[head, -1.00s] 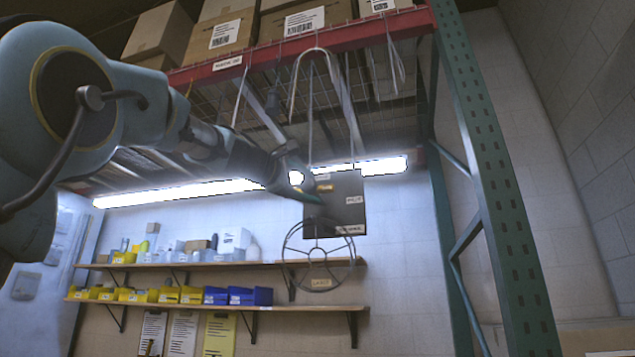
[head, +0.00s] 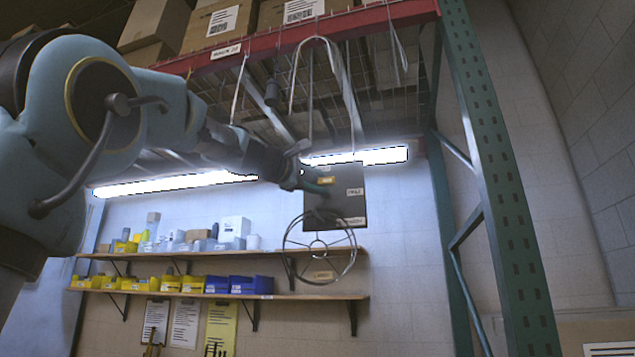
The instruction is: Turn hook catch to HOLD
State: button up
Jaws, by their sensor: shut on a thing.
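A dark plate (head: 348,208) with small labels hangs below the red-edged rack, from a pale curved hook (head: 318,40) and straps. A yellowish label (head: 327,181) shows at its upper left and a white label (head: 355,191) at its right; their words are too small to read. My gripper (head: 318,188) reaches from the left to the plate's left part. It is shut on a small part there, taken as the hook catch, which its fingers mostly hide. The catch's exact setting cannot be told. A round wire frame (head: 288,243) with a tan tag hangs at the plate's lower edge.
A lit tube lamp (head: 175,185) runs behind my arm and the plate. Wall shelves (head: 185,294) with yellow and blue bins stand behind. A green rack post (head: 500,180) rises at the right. Open space lies between plate and post.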

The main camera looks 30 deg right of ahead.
grip_shut()
